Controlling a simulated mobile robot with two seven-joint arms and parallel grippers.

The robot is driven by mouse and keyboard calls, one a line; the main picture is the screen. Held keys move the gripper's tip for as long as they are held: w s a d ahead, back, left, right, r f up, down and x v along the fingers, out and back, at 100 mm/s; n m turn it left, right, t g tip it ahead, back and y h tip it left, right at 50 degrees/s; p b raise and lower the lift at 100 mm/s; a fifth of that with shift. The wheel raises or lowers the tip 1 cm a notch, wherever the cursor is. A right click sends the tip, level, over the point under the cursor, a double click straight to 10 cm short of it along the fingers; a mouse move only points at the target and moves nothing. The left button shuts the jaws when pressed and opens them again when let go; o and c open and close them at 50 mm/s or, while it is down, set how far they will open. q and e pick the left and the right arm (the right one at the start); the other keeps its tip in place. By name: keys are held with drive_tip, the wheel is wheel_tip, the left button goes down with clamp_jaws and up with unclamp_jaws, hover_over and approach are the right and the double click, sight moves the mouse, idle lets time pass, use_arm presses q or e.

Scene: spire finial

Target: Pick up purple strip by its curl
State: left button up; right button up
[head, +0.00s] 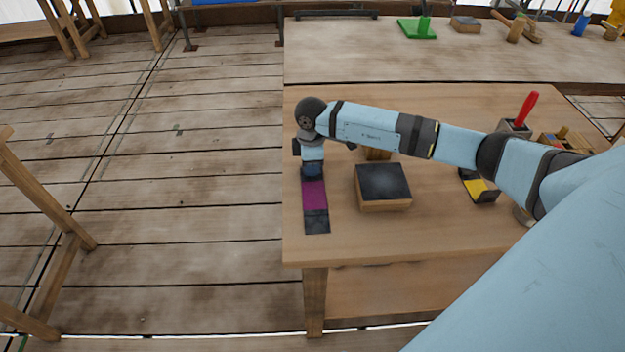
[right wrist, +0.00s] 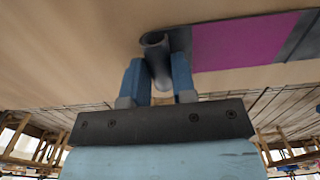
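The purple strip (head: 314,195) lies on the wooden table near its left edge, with dark grey ends. In the right wrist view the purple part (right wrist: 240,42) is at the upper right. Its curl (right wrist: 155,42), a dark grey tube, stands between the two blue fingers of my right gripper (right wrist: 162,75). The fingers flank the curl closely; whether they press on it I cannot tell. In the head view my right gripper (head: 312,170) points down over the strip's far end and hides the curl. My left gripper is not in view.
A wooden block with a dark top (head: 383,183) stands just right of the strip. A yellow-and-black piece (head: 478,187) and a red-handled tool (head: 526,108) are further right. My right arm spans above the table. The table in front of the strip is clear.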

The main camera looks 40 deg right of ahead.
clamp_jaws()
drive_tip(key=shift+r, duration=0.2)
